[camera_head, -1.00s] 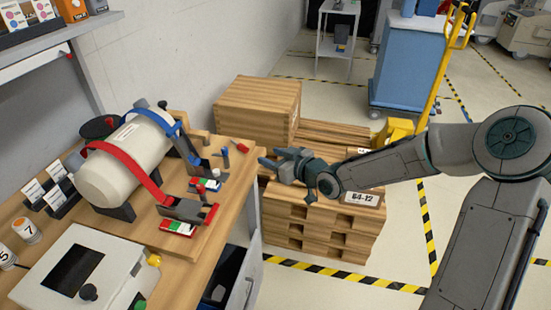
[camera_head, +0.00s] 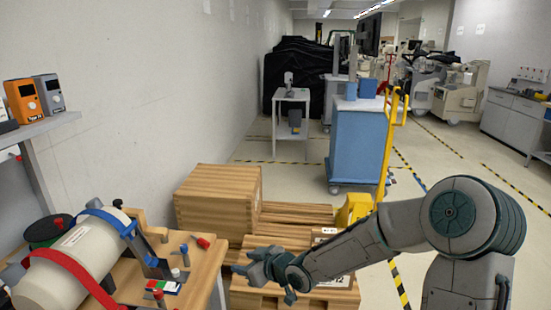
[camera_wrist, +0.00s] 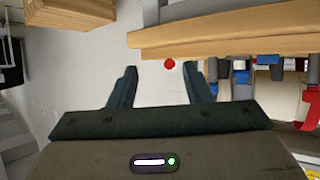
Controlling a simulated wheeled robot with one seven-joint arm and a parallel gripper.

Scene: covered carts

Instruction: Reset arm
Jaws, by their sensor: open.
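My gripper (camera_head: 256,262) is open and empty. In the head view it is in front of the wooden crates, to the right of the workbench. In the wrist view its two fingers (camera_wrist: 160,88) stand apart, with pale wall or floor and a small red spot (camera_wrist: 169,64) between and beyond them. My arm reaches in from the right of the head view, bent at the elbow.
The workbench (camera_head: 206,275) at lower left carries a white cylinder (camera_head: 75,258) with red and blue straps. A wooden crate (camera_head: 215,199) stands by the wall. A blue cart (camera_head: 357,145) and yellow pallet jack (camera_head: 392,140) stand beyond. Floor at right is clear.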

